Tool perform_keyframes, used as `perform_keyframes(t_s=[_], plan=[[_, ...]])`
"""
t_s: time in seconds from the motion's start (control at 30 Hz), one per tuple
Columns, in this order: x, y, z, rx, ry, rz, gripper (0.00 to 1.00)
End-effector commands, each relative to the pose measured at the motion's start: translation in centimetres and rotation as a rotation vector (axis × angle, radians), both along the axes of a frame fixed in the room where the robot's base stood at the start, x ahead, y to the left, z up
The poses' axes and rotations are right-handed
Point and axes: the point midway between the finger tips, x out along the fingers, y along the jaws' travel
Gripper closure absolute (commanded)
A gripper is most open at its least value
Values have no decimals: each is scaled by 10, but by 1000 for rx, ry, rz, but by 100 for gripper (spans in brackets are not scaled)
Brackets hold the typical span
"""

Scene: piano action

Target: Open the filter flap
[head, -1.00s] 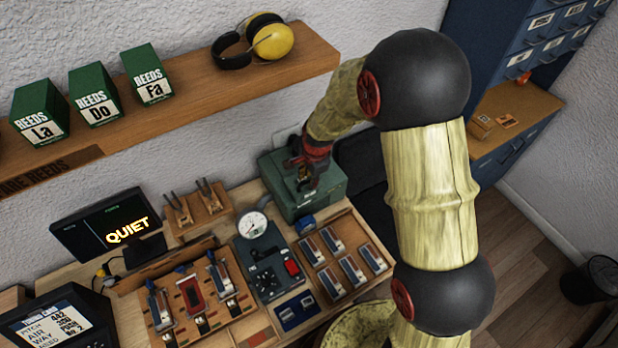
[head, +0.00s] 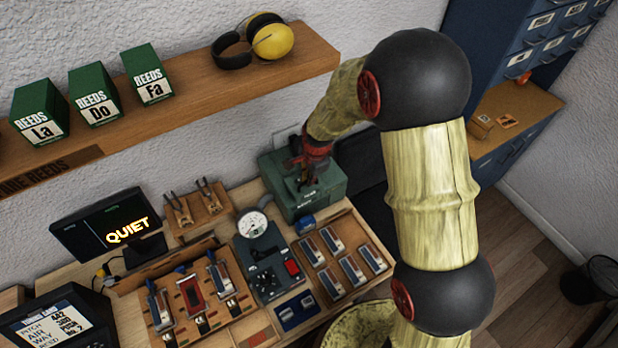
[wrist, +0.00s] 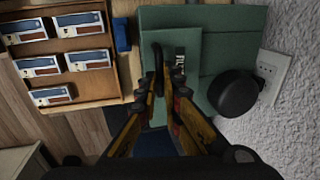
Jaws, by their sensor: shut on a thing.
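The green filter box (head: 333,181) stands at the back of the bench, below the shelf. In the wrist view its lid (wrist: 225,18) fills the upper middle. The filter flap (wrist: 190,42) is a green panel on the box with a partly hidden white-lettered label and a dark handle (wrist: 158,58). My gripper (wrist: 164,92) is over the flap with its fingers closed together on the handle. In the head view my gripper (head: 305,184) is at the box's front, and its fingers hide part of the flap. I cannot tell how far the flap stands open.
A black round knob (wrist: 235,94) sticks out on the box beside the flap, near a wall socket (wrist: 272,70). A wooden tray of reed blocks (head: 345,262) lies in front of the box. The gauge unit (head: 262,256) is to its left. The shelf (head: 190,95) hangs above.

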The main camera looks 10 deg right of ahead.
Motion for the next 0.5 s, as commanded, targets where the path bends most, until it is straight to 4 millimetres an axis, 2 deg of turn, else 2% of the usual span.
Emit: perform_keyframes(t_s=[0.33, 0.5], plan=[[0, 0, 0, -2, 4, 1, 100], [4, 3, 7, -16, 48, 3, 100]])
